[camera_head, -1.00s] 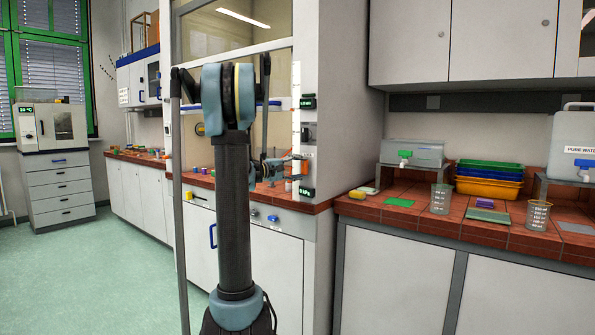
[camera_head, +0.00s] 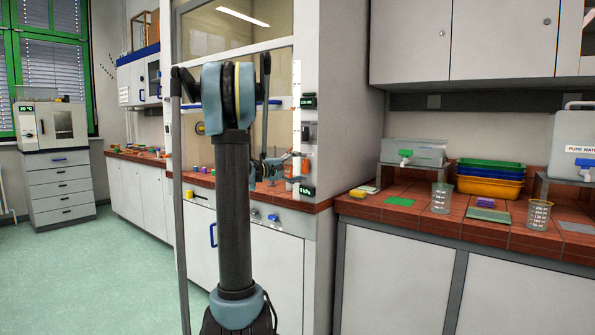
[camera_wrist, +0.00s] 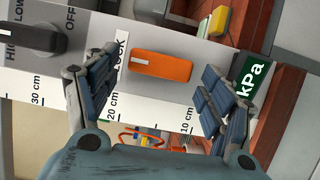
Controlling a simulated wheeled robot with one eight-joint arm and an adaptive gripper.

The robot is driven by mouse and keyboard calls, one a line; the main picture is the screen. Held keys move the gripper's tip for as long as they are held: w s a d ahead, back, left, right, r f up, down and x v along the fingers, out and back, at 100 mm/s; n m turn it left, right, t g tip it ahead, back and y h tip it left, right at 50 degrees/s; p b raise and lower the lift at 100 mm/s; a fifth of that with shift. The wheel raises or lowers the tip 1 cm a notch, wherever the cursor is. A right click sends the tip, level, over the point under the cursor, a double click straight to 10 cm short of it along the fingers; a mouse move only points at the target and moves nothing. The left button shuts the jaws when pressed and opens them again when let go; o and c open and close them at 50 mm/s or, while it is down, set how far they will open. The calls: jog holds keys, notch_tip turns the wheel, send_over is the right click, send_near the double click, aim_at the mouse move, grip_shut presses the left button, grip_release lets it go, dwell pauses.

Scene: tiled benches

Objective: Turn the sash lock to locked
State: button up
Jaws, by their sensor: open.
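The sash lock is an orange bar-shaped handle (camera_wrist: 160,66) on a white panel in the wrist view. It lies nearly crosswise, with a white mark at its left end. Printed letters ending in "OCK" (camera_wrist: 122,48) stand beside that end, partly hidden by a finger. My gripper (camera_wrist: 158,74) is open, its fingers on either side of the handle with gaps visible; I cannot tell the depth between them. In the head view my gripper (camera_head: 284,160) is small, at the right post of the fume hood, and the handle is hard to make out there.
A black knob (camera_wrist: 35,40) marked LOW and OFF is left of the handle. A green kPa display (camera_wrist: 250,82) is close by the right finger. A centimetre scale runs along the panel. The hood's sash (camera_head: 235,70) and red tiled bench (camera_head: 440,215) are nearby.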

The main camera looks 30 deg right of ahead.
jog(key=a, duration=1.1)
jog(key=shift+a, duration=0.4)
jog(key=shift+f, duration=0.1)
jog(key=s+a+f+t+y, duration=0.2)
jog(key=s+a+f+y, duration=1.6)
jog(key=s+a+f, duration=1.1)
jog(key=s+a, duration=0.3)
jog(key=a, duration=0.1)
jog(key=shift+s+f, duration=0.2)
jog(key=shift+f, duration=0.2)
